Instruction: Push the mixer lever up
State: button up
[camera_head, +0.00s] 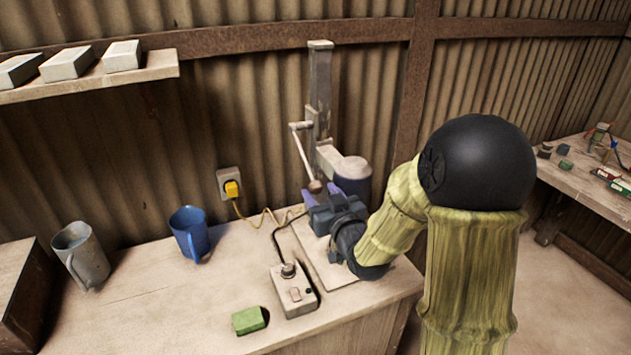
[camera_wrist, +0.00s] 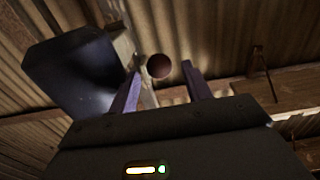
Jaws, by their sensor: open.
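The mixer (camera_head: 320,90) stands upright on the bench against the corrugated wall. Its lever (camera_head: 304,155) slants downward from a pivot on the column and ends in a round brown knob (camera_head: 315,187). My gripper (camera_head: 313,200) is right by the knob, its purple fingers partly hidden by its own body. In the wrist view my gripper (camera_wrist: 162,72) is open, and the knob (camera_wrist: 160,66) shows between the two fingertips with gaps on both sides. The mixer's dark housing (camera_wrist: 75,70) is at the left there. Whether a finger touches the knob, I cannot tell.
A control box (camera_head: 294,290) with a cable and a green block (camera_head: 249,320) lie at the bench front. A blue mug (camera_head: 190,233) and a grey jug (camera_head: 81,254) stand left. A yellow plug (camera_head: 231,188) is in the wall socket. A shelf (camera_head: 150,68) holds pale blocks.

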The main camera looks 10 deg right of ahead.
aim_at(319, 189)
jog(key=shift+p+x, duration=0.3)
jog(key=shift+x, duration=1.5)
jog(key=shift+c, duration=0.2)
grip_shut()
jog(key=shift+d+r, duration=0.1)
